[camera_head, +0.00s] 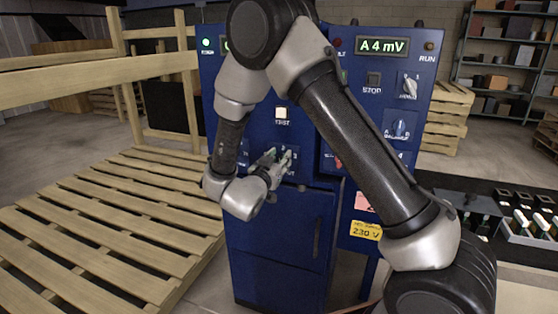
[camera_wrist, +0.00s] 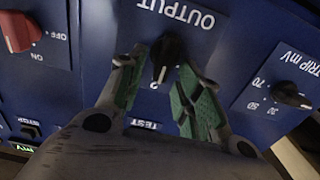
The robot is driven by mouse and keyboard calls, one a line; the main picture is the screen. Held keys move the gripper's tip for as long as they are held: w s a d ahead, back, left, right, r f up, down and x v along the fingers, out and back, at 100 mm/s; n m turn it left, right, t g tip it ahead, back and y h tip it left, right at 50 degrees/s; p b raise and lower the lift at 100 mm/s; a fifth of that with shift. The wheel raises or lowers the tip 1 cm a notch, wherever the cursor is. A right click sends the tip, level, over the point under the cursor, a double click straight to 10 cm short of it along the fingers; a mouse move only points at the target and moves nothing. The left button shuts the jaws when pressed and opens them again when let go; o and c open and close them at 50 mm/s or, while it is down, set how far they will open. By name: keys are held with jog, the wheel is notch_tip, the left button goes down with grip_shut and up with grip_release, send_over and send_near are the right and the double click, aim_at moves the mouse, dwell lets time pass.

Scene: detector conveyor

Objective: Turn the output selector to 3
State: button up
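The output selector is a black knob (camera_wrist: 168,55) on the blue panel, under the word OUTPUT, which appears upside down in the wrist view. The narrow end of the knob points down and slightly left there, near a 2 mark. My gripper (camera_wrist: 158,70) is open, with one green-padded finger on each side of the knob. The left fingertip is close to the knob; contact cannot be told. In the head view my gripper (camera_head: 279,159) is at the panel below the TEST button (camera_head: 281,112), hiding the knob. Marks 2 and 3 show just beyond the fingers.
In the wrist view a red ON/OFF knob (camera_wrist: 20,32) is at left and a TRIP mV knob (camera_wrist: 290,95) at right. A display (camera_head: 382,46) reads A 4 mV. Wooden pallets (camera_head: 110,235) lie left of the cabinet; a bench with trays (camera_head: 515,238) is at right.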

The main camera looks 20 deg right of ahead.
grip_shut()
jog(key=shift+m, duration=0.3)
jog(key=m, duration=0.3)
jog(key=d+m, duration=0.1)
jog(key=m, duration=0.3)
jog(key=s+f+m, duration=0.1)
jog(key=m, duration=0.3)
jog(key=shift+d, duration=0.25)
jog(key=shift+m, duration=0.3)
dwell(0.4)
